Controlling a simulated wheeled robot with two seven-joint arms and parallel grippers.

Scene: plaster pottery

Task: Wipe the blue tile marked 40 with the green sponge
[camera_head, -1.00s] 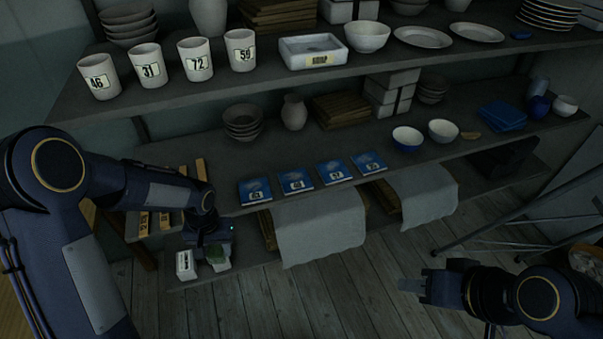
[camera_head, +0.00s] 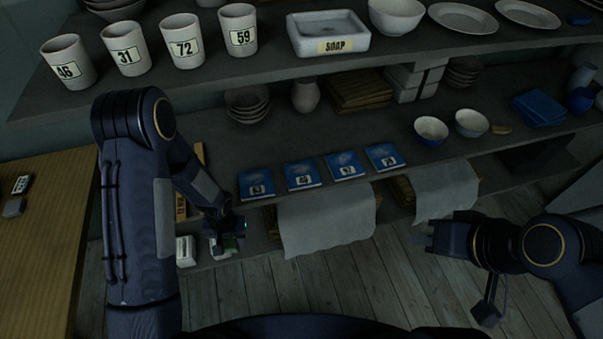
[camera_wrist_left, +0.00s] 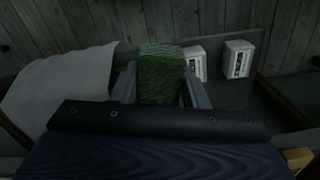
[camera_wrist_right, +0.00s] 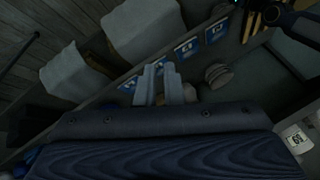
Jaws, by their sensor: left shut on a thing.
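Several blue tiles lie in a row along the front of the middle shelf: the leftmost (camera_head: 257,184), the second (camera_head: 303,176), the third (camera_head: 345,166) and the rightmost (camera_head: 382,157). Their number labels are too small and blurred for me to read surely, so I cannot tell which is 40. My left gripper (camera_head: 230,238) is below and left of the tiles, shut on the green sponge (camera_wrist_left: 162,75), which sits between its fingers.
Grey cloths (camera_head: 325,215) hang below the tiles. Two white labelled blocks (camera_wrist_left: 238,58) are near the sponge. Numbered cups (camera_head: 182,42) and a soap dish (camera_head: 330,35) stand on the upper shelf above. Bowls (camera_head: 431,130) stand right of the tiles.

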